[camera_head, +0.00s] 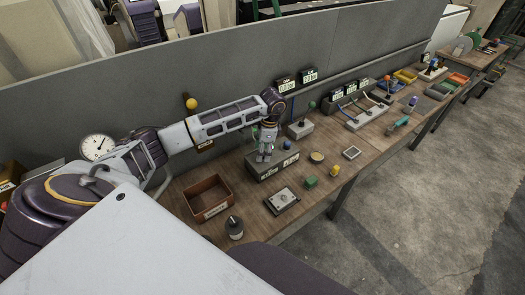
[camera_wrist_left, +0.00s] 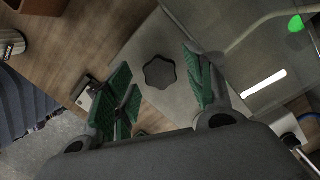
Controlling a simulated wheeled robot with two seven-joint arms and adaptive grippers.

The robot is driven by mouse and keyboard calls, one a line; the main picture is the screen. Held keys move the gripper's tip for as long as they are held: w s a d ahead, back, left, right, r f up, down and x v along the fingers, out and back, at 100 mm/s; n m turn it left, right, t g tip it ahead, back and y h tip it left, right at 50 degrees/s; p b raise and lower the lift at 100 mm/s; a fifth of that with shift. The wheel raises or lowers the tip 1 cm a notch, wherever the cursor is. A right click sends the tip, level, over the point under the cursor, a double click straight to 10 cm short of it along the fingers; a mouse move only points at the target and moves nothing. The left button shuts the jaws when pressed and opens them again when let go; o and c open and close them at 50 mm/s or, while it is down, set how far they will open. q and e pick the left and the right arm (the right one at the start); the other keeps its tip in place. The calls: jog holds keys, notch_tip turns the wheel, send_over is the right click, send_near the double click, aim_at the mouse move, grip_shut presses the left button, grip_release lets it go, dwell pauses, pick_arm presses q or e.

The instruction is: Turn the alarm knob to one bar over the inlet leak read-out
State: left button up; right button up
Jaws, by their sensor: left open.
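My left gripper (camera_head: 265,155) reaches down onto the top of a grey box (camera_head: 262,173) on the bench. In the left wrist view a dark lobed knob (camera_wrist_left: 159,72) stands on the box's pale top face. The knob lies between the open fingers (camera_wrist_left: 157,80) with green pads, with gaps on both sides and no clear contact. The knob is hidden behind the gripper in the head view. Two small read-outs, a left one (camera_head: 286,84) and a right one (camera_head: 309,75), sit at the grey panel; their text is too small to read. My right gripper is out of view.
A round gauge (camera_head: 97,147) is at the left. The grey panel (camera_head: 150,105) runs behind the bench.

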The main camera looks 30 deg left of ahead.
pick_arm(q)
jog(key=shift+r+p, duration=1.6)
jog(key=shift+r, duration=0.9)
notch_tip(320, 180, up, 12)
jog(key=w+d, duration=0.1)
jog(key=shift+d, duration=0.2)
jog(key=shift+f, duration=0.1)
